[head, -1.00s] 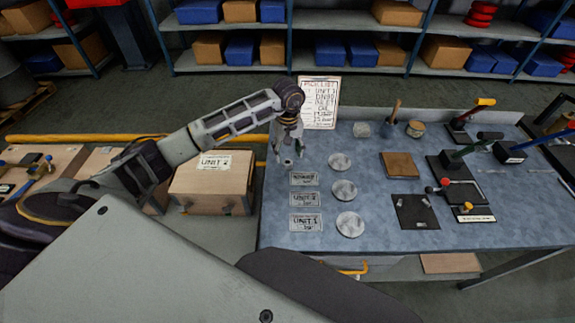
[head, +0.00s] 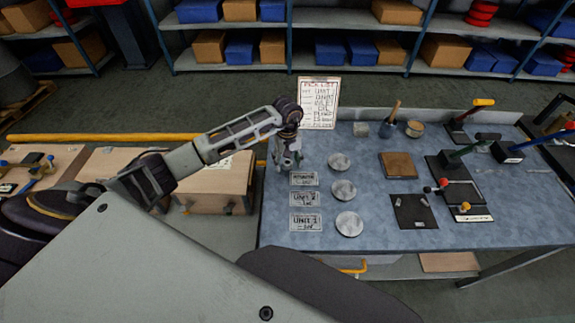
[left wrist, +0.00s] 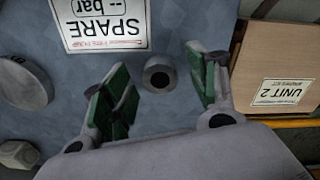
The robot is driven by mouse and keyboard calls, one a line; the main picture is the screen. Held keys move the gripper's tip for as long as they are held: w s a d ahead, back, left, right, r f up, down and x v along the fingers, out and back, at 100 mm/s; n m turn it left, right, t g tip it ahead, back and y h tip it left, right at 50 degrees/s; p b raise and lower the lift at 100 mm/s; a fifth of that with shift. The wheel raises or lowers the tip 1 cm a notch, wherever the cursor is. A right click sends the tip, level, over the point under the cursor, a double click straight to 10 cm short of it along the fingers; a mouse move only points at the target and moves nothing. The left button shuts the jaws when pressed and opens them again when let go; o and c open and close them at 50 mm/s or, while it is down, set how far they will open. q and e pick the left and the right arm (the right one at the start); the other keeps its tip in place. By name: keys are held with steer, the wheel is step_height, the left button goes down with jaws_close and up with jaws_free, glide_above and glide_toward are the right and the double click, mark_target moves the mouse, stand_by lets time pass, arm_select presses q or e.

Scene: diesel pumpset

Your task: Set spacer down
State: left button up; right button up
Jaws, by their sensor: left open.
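The spacer (left wrist: 159,76) is a small grey ring with a dark centre hole in the left wrist view. It appears to stand on the blue-grey bench top, between and a little beyond the fingertips. My left gripper (left wrist: 158,86) is open, with a gap between each green-padded finger and the spacer. In the head view my left gripper (head: 286,162) is low over the bench's left end, just behind the SPARE plate (head: 304,179), and hides the spacer. The SPARE plate also shows in the left wrist view (left wrist: 105,22). My right gripper is out of view.
Three grey discs (head: 343,190) lie right of the label plates. A pick list board (head: 319,103) stands behind the gripper. A UNIT 2 box (head: 212,185) is left of the bench. A brown block (head: 397,165) and lever fixtures (head: 463,193) are farther right.

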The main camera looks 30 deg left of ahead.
mark_target(288, 162)
arm_select(q)
steer(key=shift+c, duration=0.3)
jaws_close()
steer(key=shift+r, duration=0.15)
step_height(288, 162, up, 10)
steer(key=b, duration=0.1)
stand_by(0.7)
stand_by(0.4)
